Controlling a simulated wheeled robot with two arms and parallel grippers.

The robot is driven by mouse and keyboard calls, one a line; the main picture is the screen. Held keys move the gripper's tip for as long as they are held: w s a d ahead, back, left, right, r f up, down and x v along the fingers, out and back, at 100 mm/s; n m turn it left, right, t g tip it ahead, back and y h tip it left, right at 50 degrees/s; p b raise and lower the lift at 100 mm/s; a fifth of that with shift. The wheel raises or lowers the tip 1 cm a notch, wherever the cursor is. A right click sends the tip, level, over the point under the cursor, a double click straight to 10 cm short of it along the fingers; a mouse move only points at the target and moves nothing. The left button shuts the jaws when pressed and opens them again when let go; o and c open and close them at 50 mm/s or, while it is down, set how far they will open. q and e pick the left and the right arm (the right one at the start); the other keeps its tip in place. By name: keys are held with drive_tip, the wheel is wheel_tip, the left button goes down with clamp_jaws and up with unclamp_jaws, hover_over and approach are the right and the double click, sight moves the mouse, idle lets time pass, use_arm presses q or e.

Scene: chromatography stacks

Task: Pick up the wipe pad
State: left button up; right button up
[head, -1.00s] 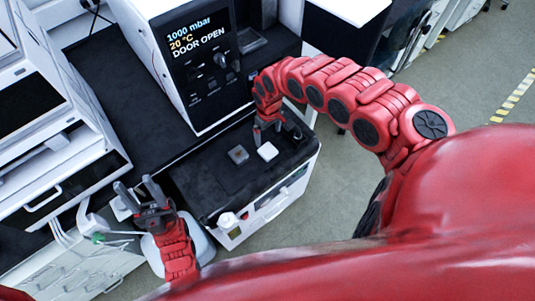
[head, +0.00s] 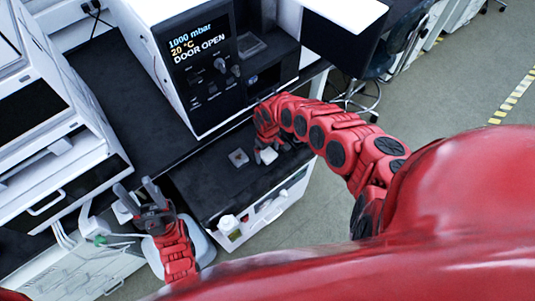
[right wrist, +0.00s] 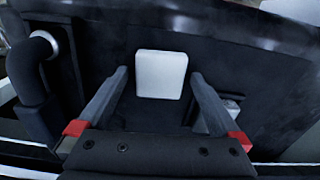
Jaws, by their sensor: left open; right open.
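The wipe pad is a white, rounded square pad (head: 269,156) lying on the black bench top. My right gripper (head: 265,151) is open right at the pad and partly covers it in the head view. In the right wrist view the pad (right wrist: 160,74) shows centred between the two open fingers (right wrist: 160,78), with a gap on each side and no visible contact. Its height above the pad is hard to tell. My left gripper (head: 134,187) is open and empty at the lower left, away from the pad.
A small dark square piece (head: 238,157) lies left of the pad. A white instrument (head: 195,75) reading "DOOR OPEN" stands behind. A black curved handle (right wrist: 38,85) is at the left in the right wrist view.

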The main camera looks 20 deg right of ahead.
drive_tip(key=c, duration=1.2)
drive_tip(key=shift+c, duration=0.2)
drive_tip(key=shift+r, duration=0.1)
drive_tip(key=shift+r, duration=0.4)
drive_tip(key=r, duration=0.2)
drive_tip(key=shift+s+r+b, duration=0.3)
drive_tip(key=shift+s+r, duration=0.05)
drive_tip(key=shift+r, duration=0.05)
drive_tip(key=s, duration=0.4)
drive_tip(key=shift+s+a+r, duration=0.15)
drive_tip(key=shift+s+r, duration=0.05)
drive_tip(key=shift+s, duration=0.15)
drive_tip(key=s+a+p, duration=0.1)
drive_tip(key=s+p, duration=0.9)
drive_tip(key=shift+s+a+r, duration=0.25)
drive_tip(key=shift+a+r, duration=0.15)
drive_tip(key=shift+r, duration=0.05)
